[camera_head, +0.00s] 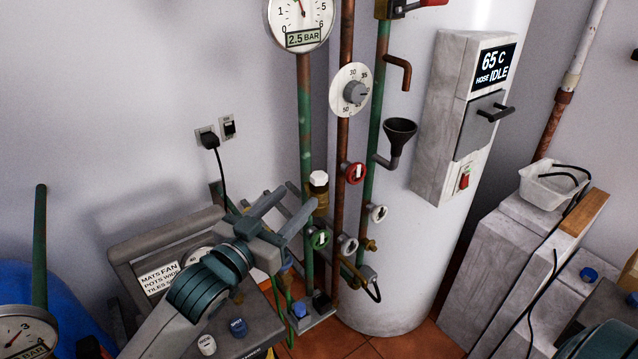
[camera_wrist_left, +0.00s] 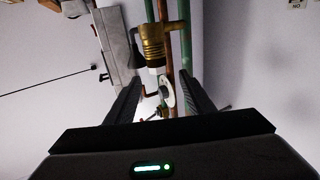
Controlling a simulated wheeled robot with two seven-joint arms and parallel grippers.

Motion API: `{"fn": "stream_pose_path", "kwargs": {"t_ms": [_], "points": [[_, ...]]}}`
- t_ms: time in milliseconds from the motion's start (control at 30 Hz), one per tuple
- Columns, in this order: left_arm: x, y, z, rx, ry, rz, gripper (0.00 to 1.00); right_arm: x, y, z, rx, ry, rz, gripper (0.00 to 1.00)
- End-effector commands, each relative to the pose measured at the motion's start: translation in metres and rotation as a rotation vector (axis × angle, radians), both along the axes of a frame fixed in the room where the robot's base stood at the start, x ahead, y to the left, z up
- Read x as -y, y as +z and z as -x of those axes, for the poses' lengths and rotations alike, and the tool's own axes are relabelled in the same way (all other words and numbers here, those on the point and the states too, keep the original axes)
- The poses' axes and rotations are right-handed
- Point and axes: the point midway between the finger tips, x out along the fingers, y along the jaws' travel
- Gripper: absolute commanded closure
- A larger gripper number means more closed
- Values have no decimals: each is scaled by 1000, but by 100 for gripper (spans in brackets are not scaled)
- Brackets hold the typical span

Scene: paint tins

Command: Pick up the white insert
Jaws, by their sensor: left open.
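A small white cap-like piece (camera_head: 319,178), which looks like the white insert, sits on top of a brass fitting (camera_head: 321,199) on the green pipe. In the left wrist view, the picture is turned over and the white piece (camera_wrist_left: 156,71) shows below the ribbed brass fitting (camera_wrist_left: 153,42), between the fingers. My left gripper (camera_head: 298,197) is open, its fingers pointing at the fitting from the lower left. No contact with the white piece shows. Another small white piece (camera_head: 207,345) lies on the grey bench. My right gripper is out of view.
A white tank (camera_head: 400,250) is behind. A white tray (camera_head: 550,188) is at right.

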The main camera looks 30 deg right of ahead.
Motion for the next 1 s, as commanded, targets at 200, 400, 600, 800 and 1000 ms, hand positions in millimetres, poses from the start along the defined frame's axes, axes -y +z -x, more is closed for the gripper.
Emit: {"fn": "stream_pose_path", "kwargs": {"t_ms": [200,400,600,800,1000], "points": [[32,4,-19,-1,0,-1,52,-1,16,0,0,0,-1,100],[58,2,-35,-1,0,-2,52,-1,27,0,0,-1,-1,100],[74,1,-44,-1,0,-1,52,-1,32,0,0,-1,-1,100],[77,0,-46,-1,1,-1,52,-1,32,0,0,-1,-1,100],[77,0,-46,-1,0,-1,52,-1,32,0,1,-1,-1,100]]}}
